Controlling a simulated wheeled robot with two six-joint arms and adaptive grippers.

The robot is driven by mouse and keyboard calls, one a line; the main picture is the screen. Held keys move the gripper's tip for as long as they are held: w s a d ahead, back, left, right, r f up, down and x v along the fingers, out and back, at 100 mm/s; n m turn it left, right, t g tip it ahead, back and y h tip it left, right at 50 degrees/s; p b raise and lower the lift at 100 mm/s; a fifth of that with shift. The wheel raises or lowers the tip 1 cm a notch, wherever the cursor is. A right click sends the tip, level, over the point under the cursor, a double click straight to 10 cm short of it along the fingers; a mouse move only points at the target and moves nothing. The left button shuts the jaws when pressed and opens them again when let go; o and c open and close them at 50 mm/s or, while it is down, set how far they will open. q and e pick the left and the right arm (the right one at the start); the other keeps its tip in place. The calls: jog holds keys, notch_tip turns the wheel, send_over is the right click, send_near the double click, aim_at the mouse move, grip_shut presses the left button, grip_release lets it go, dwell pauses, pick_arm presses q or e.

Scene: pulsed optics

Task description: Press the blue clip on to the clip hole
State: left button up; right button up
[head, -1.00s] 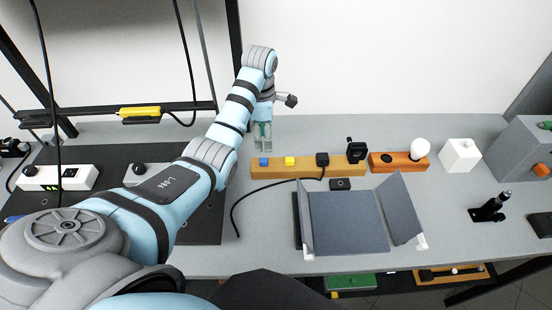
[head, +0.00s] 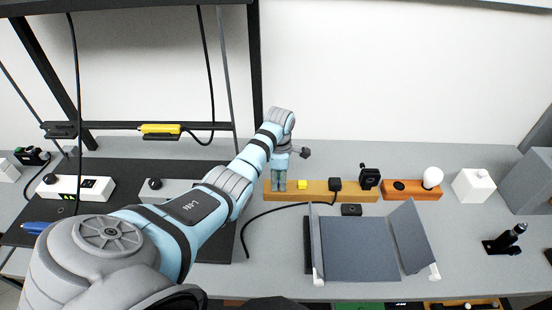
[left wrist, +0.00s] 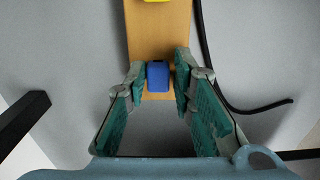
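The blue clip (left wrist: 158,75) sits at the near end of the orange-brown block (left wrist: 160,35) in the left wrist view. The block also shows in the head view (head: 318,194). My left gripper (left wrist: 160,78) is open, with its green-padded fingers on either side of the blue clip. A narrow gap shows at the right finger; I cannot tell whether the left finger touches. In the head view my left gripper (head: 279,184) points down at the block's left end and hides the blue clip. I cannot make out the clip hole. My right gripper is not in view.
A yellow clip (head: 302,183) and a black plug (head: 335,184) with a cable stand farther right on the block. A black knobbed part (head: 369,177) and an orange lamp base (head: 410,190) follow. A grey folded panel (head: 360,248) lies in front.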

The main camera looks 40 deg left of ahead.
aim_at(279, 182)
pick_arm(q)
jog(key=shift+w, duration=0.1)
grip_shut()
jog(key=shift+r, duration=3.15)
